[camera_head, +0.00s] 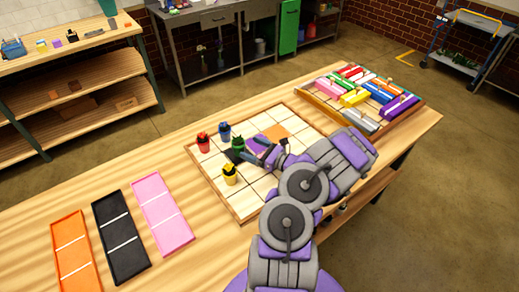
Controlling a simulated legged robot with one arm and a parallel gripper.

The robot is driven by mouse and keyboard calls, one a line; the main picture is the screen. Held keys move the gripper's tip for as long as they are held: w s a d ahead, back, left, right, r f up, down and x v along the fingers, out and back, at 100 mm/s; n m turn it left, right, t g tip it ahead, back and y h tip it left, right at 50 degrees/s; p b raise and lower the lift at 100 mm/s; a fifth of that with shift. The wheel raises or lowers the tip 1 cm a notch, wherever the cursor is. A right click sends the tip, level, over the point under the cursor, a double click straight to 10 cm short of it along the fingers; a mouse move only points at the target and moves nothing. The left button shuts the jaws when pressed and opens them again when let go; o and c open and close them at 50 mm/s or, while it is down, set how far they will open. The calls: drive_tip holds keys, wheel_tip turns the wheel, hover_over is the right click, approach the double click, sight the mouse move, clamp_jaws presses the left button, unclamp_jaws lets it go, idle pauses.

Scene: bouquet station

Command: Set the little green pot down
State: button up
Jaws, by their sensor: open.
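The little green pot (238,144) stands upright on the gridded board (217,204), at or beside a black square (232,157). My gripper (254,152) is open, low over the board and just right of the green pot. Its fingers point left toward the pot. At this size I cannot tell whether a finger touches the pot.
A red pot (203,142), a blue pot (225,132) and a yellow pot (229,175) stand close by on the board. Orange (71,255), black (121,240) and pink (163,215) trays lie at left. A rack of coloured blocks (360,97) sits at right.

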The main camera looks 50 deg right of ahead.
drive_tip(key=shift+s, duration=1.4)
drive_tip(key=w+a+r+n+g+y, duration=0.2)
drive_tip(key=w+a+r+n+y, duration=0.35)
drive_tip(key=a, duration=0.35)
drive_tip(key=w+a+r+n+g+y, duration=0.2)
drive_tip(key=w+a+r+n+y, duration=0.25)
drive_tip(key=a+r, duration=0.35)
drive_tip(key=s+a+r+n+g+y, duration=0.15)
drive_tip(key=a+n+g, duration=0.25)
drive_tip(key=a, duration=0.5)
drive_tip(key=s+a+r+n+g+y, duration=0.1)
drive_tip(key=s+a+r+n+g, duration=0.25)
drive_tip(key=a, duration=0.65)
drive_tip(key=s+a+r+n+g+h, duration=0.2)
drive_tip(key=s+a+n+g+h, duration=0.3)
drive_tip(key=s+a+n+g, duration=0.55)
drive_tip(key=s+d+n+t+h, duration=0.2)
drive_tip(key=s+d+n+h, duration=0.2)
drive_tip(key=s, duration=1.1)
drive_tip(key=shift+s+n+h, duration=0.3)
drive_tip(key=shift+n+h, duration=1.2)
drive_tip(key=shift+h, duration=1.05)
drive_tip(key=shift+a, duration=0.1)
